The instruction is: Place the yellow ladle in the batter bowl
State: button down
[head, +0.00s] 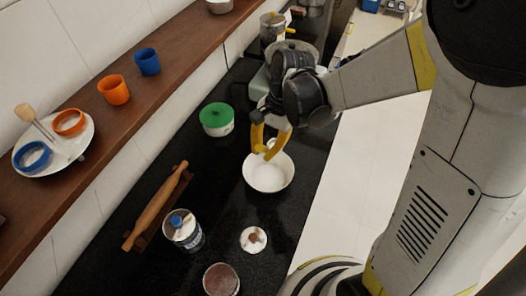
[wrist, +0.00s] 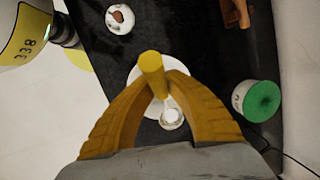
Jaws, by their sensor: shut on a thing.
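The white batter bowl (head: 268,182) stands on the black counter, and its rim also shows in the wrist view (wrist: 179,64). My gripper (head: 264,150) is just above the bowl, over its far side in the head view. In the wrist view my gripper (wrist: 161,86) has its yellow fingertips shut on the yellow ladle (wrist: 151,63). The thick end of the ladle's handle points up toward the wrist camera. A pale, shiny part that may be its cup shows below, between the fingers. I cannot tell whether the ladle touches the bowl, which the fingers partly hide.
A green-lidded pot (head: 216,120) stands left of the bowl. A rolling pin (head: 157,207), a blue-topped jar (head: 183,231), a small white dish (head: 253,240) and a brown-filled tin (head: 221,280) stand nearer. A wooden shelf (head: 190,50) with cups and a plate runs along the wall.

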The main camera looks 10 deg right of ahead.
jog(key=shift+f, duration=1.1)
